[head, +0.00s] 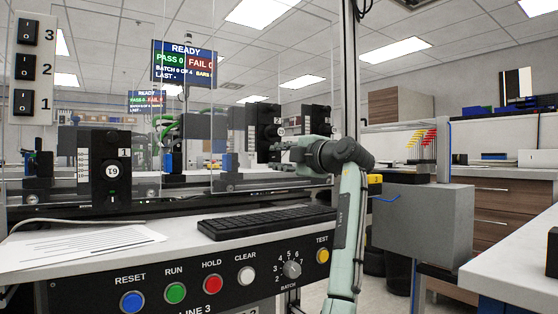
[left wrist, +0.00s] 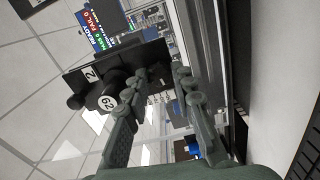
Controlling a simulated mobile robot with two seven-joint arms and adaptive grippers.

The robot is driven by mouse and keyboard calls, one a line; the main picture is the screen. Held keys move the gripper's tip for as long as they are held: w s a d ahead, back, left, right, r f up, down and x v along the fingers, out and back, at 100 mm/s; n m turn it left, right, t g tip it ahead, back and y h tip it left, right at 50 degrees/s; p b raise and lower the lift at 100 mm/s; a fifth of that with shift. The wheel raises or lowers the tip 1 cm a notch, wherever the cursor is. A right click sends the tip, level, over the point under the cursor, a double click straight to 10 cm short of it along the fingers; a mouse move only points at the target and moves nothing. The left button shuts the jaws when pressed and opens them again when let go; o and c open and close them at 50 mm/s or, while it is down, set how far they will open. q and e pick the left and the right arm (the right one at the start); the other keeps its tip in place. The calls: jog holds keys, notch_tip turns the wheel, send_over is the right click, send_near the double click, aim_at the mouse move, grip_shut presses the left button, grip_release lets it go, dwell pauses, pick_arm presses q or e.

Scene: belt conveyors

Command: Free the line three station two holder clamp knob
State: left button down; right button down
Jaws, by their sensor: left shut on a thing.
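The station two holder (head: 268,120) is a black upright plate with a white "2" label, right of centre in the head view. In the left wrist view the holder plate (left wrist: 92,72) appears tilted, with the "2" label and a round black piece with a white numbered disc (left wrist: 108,103). My left gripper (head: 284,151) is at the lower part of this holder. In the left wrist view its fingers (left wrist: 156,86) are partly closed around a dark part at the holder. The fingers largely hide this part, which appears to be the clamp knob. My right gripper is out of view.
Another black holder (head: 110,170) marked "1" stands at left. A keyboard (head: 265,220) and papers (head: 80,245) lie on the ledge above the button panel (head: 215,285). A clear guard and a metal post (head: 349,70) stand near my arm. A grey box (head: 422,222) is at right.

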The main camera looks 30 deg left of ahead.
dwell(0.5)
pick_arm(q)
jog(key=c, duration=1.3)
grip_release()
jog(key=shift+o, duration=0.2)
jog(key=v, duration=1.2)
